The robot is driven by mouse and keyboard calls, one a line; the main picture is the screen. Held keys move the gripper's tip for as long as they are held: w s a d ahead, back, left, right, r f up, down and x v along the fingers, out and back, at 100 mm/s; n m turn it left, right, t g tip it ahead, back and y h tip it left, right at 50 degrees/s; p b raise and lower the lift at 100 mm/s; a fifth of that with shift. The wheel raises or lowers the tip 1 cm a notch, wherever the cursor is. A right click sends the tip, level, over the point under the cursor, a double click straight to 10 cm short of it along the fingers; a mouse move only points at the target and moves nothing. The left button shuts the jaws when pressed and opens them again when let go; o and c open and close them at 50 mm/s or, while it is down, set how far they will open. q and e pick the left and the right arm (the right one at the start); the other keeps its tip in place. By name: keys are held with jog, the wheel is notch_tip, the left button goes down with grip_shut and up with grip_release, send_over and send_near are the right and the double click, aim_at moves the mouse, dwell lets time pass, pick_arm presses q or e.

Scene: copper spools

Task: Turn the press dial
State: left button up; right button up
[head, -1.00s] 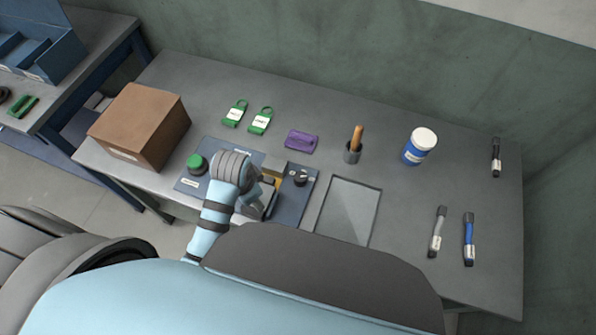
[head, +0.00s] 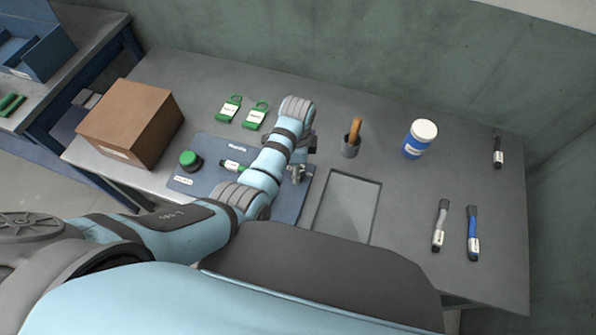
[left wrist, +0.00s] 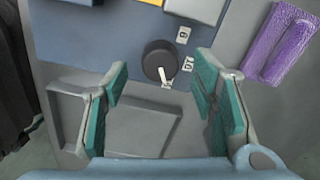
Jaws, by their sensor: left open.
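The press dial (left wrist: 158,56) is a round black knob with a white pointer on the blue press panel (left wrist: 85,30). In the left wrist view its pointer aims down and slightly right, near small white labels. In the head view my left gripper and forearm hide the dial. My left gripper (left wrist: 160,88) is open and empty, with teal pads to the left and right of the dial and apart from it. In the head view my left gripper (head: 299,173) is over the right part of the panel (head: 210,150). My right gripper is not in view.
A green button (head: 190,160) is on the panel's left, by a cardboard box (head: 130,122). A purple packet (left wrist: 280,45) lies near the gripper.

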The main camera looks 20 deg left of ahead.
pick_arm(q)
notch_tip(320, 180, down, 2)
jog(key=shift+r, duration=0.1)
jog(key=c, duration=1)
jog(key=shift+d, duration=0.15)
jog(key=shift+c, duration=0.9)
